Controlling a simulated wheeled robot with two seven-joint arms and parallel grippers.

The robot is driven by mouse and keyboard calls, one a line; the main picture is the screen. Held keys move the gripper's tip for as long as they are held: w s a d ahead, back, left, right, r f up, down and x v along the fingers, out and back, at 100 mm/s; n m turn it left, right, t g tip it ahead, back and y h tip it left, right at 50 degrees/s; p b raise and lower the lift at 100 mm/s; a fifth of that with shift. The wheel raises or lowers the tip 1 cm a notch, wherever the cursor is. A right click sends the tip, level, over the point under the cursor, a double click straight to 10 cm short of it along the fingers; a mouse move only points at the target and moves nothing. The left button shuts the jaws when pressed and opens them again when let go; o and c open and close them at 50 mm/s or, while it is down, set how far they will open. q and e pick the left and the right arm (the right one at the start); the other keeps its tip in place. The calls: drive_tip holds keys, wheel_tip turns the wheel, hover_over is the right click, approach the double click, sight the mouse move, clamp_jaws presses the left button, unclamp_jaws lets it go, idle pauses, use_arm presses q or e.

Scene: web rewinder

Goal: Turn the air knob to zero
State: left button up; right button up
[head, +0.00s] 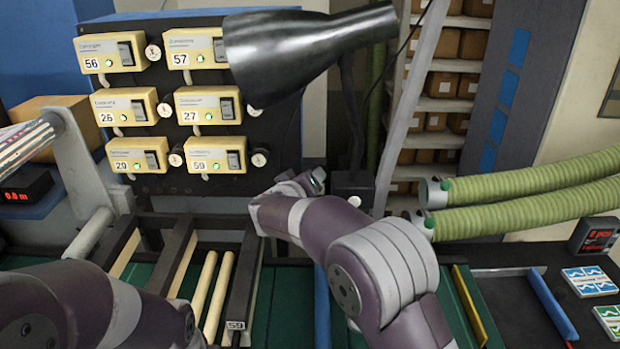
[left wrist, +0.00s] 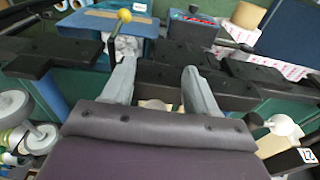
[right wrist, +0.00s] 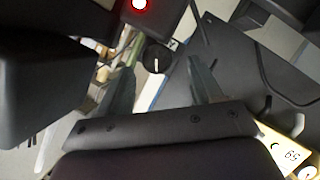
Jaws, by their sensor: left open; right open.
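A black round knob (right wrist: 157,55) with a white mark shows in the right wrist view, and I take it to be the air knob. My right gripper (right wrist: 161,63) is open, and the knob appears between its fingertips. I cannot tell whether they touch it. In the head view my right gripper (head: 312,181) is beside a small black box (head: 352,188), right of the yellow unit marked 59 (head: 215,155). The knob itself is not clear there. My left gripper (left wrist: 157,62) is open and empty in the left wrist view, above the machine's lower area.
A dark panel (head: 190,185) carries several yellow numbered units with small white-faced dials. A large black nozzle (head: 300,50) hangs over the panel's right side. Green hoses (head: 530,185) lie to the right. A red light (right wrist: 138,4) glows above the knob.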

drive_tip(key=x, duration=0.3)
drive_tip(key=shift+w+d+f, duration=0.15)
drive_tip(key=shift+w+d, duration=0.15)
drive_tip(key=shift+d, duration=0.05)
drive_tip(key=shift+s+a, duration=0.1)
drive_tip(key=shift+a, duration=0.15)
drive_tip(key=shift+d, duration=0.15)
drive_tip(key=c, duration=1)
drive_tip(key=shift+f+n+t+h, duration=0.1)
drive_tip(key=shift+n+t+h, duration=0.3)
drive_tip(key=shift+n, duration=0.6)
drive_tip(key=shift+n+t+h, duration=0.3)
drive_tip(key=shift+n+h, duration=0.4)
drive_tip(key=shift+n, duration=0.4)
drive_tip(key=o, duration=1)
